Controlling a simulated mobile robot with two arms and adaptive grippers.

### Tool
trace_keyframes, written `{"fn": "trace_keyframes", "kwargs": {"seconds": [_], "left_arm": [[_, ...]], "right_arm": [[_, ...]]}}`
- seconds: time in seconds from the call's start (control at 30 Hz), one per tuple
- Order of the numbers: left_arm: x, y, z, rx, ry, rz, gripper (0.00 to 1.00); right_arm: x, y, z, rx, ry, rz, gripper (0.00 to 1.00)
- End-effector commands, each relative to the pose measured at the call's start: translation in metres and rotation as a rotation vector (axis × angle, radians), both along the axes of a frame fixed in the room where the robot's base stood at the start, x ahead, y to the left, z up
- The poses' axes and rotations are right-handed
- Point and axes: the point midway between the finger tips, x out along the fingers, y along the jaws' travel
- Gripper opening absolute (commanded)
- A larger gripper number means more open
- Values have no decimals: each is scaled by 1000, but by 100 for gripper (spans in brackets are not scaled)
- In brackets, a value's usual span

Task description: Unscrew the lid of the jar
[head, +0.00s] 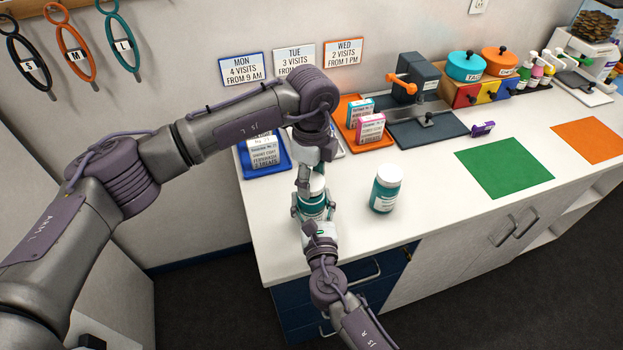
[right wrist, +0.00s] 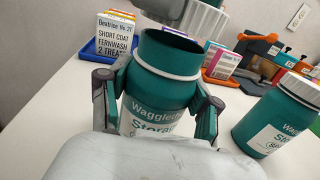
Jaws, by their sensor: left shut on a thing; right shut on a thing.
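The teal jar (right wrist: 160,88) stands upright with a white ring round its neck and a white label. Its top looks open in the right wrist view. In the head view the jar (head: 314,205) is near the counter's front edge. My right gripper (right wrist: 155,108) is shut on the jar's body, one finger on each side. My left gripper (head: 307,165) is shut above the jar. The pale lid (right wrist: 197,14) appears to be in it, apart from the jar's mouth and partly cut off by the frame.
A second teal jar (head: 386,188) with its white lid on stands just right. Behind are a blue tray (head: 283,167) with a white box and an orange tray (head: 349,108) with boxes. A green mat (head: 505,167) lies further right; the counter before it is clear.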

Motion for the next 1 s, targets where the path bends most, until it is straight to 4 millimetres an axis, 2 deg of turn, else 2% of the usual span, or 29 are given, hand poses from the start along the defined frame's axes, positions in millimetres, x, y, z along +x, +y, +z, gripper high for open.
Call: {"fn": "trace_keyframes", "kwargs": {"seconds": [0.37,0.47,0.73,0.97,1.0], "left_arm": [[0,0,2,0,0,0,17],[0,0,8,0,-1,0,17],[0,0,39,-1,0,-1,17],[0,0,41,0,1,-1,17],[0,0,41,0,1,-1,17]], "right_arm": [[0,0,0,0,0,0,0],[0,0,0,0,0,0,0],[0,0,0,0,0,0,0],[0,0,0,0,0,0,0],[0,0,0,0,0,0,68]]}}
